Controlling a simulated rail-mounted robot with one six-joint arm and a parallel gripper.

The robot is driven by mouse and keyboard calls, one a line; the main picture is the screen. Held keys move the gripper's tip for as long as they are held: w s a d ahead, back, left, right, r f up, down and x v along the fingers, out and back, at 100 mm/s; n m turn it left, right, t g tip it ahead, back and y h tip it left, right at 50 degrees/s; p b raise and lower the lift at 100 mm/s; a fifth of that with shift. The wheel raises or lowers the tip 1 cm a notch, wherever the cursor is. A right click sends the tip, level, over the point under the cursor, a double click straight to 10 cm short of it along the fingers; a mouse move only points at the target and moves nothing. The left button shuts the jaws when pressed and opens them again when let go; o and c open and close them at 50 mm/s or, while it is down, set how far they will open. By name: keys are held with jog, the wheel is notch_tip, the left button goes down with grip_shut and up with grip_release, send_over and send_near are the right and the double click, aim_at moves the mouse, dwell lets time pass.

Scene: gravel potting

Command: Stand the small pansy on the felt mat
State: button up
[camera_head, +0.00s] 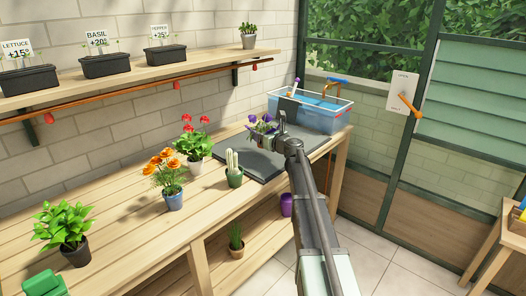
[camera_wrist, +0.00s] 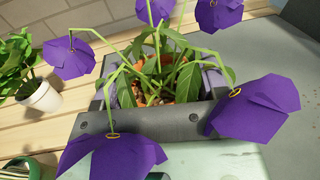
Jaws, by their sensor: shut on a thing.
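The small pansy (camera_head: 263,125), with purple flowers and green leaves, is at my gripper (camera_head: 270,136) over the dark grey felt mat (camera_head: 238,159). In the wrist view my gripper (camera_wrist: 168,88) is shut around the pansy's pot, with the leaves and stems (camera_wrist: 160,65) rising between the fingers. A little orange shows under the leaves. The pansy looks about upright. The mat (camera_wrist: 268,52) fills the right of the wrist view. The pot's base is hidden, so I cannot tell whether it touches the mat.
A cactus (camera_head: 234,170) stands by the mat's front left edge. Red flowers (camera_head: 194,140), orange flowers (camera_head: 168,178) and a leafy plant (camera_head: 67,231) stand farther left on the bench. A blue water tub (camera_head: 318,118) is behind at the right. The mat's front part looks clear.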

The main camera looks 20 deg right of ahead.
notch_tip(320, 180, down, 4)
jog(key=b, duration=0.3)
jog(key=shift+f, duration=0.15)
jog(key=shift+r, duration=0.25)
jog(key=shift+f, duration=0.15)
jog(key=o, duration=1)
jog(key=shift+s+r, duration=0.2)
jog(key=v, duration=1.1)
jog(key=shift+s+d+f, duration=0.1)
jog(key=shift+s+d, duration=0.05)
jog(key=shift+s, duration=0.15)
